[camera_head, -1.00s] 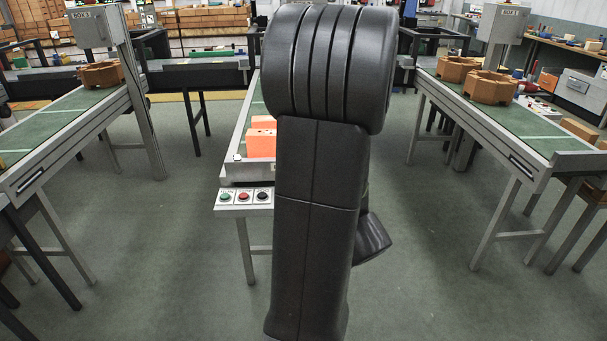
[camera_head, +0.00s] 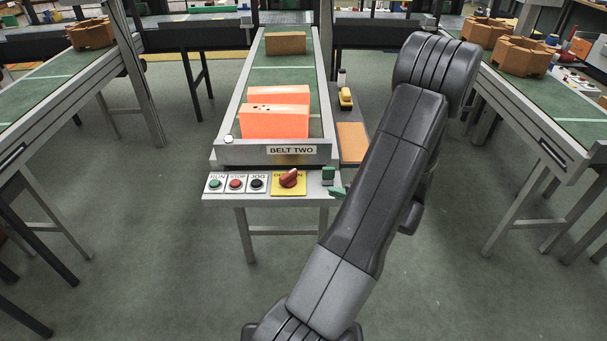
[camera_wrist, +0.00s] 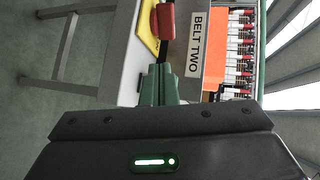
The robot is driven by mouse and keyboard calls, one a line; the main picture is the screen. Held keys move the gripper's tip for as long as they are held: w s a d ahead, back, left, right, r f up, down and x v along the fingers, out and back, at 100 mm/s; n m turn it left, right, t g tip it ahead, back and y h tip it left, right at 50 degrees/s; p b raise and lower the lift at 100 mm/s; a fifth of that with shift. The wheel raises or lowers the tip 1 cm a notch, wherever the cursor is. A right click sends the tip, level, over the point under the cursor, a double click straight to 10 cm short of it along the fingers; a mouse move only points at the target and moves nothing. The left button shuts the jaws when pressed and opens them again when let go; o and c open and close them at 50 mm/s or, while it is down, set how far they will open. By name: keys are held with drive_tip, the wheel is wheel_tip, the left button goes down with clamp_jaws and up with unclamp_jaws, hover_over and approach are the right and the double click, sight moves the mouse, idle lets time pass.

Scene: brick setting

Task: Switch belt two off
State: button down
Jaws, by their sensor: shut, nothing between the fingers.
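Belt two's end plate, labelled BELT TWO (camera_head: 291,150), is in the middle of the head view, with a control panel (camera_head: 214,192) below it. The panel has a green RUN button (camera_head: 215,184), a red STOP button (camera_head: 236,184), a black JOG button (camera_head: 257,184) and a red rotary knob (camera_head: 290,178) on a yellow plate. My gripper (camera_wrist: 160,88) shows green fingers, shut and empty, in the wrist view. The red knob (camera_wrist: 165,20) is just beyond the fingertips there, apparently apart from them. In the head view my arm hides most of the gripper, right of the panel.
Orange blocks (camera_head: 276,122) and a brown block (camera_head: 286,43) lie on belt two. A side shelf with a yellow item (camera_head: 346,96) stands right of it. Other belts with brown parts (camera_head: 524,56) flank it. The floor between is clear.

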drive_tip(key=shift+a, duration=0.1)
drive_tip(key=p, duration=0.4)
approach(297, 173)
drive_tip(key=x, duration=0.4)
drive_tip(key=s+x, duration=0.1)
drive_tip(key=x, duration=0.1)
drive_tip(key=shift+w+a+f, duration=0.15)
drive_tip(key=shift+a, duration=0.35)
drive_tip(key=shift+w, duration=0.15)
drive_tip(key=shift+f, duration=0.15)
drive_tip(key=b, duration=0.3)
drive_tip(key=shift+w+f+b, duration=0.2)
drive_tip(key=shift+w+b, duration=0.05)
drive_tip(key=shift+b, duration=0.15)
drive_tip(key=shift+w+d+r+b, duration=0.15)
drive_tip(key=shift+w+b, duration=0.1)
drive_tip(key=shift+b, duration=0.9)
drive_tip(key=shift+r, duration=0.2)
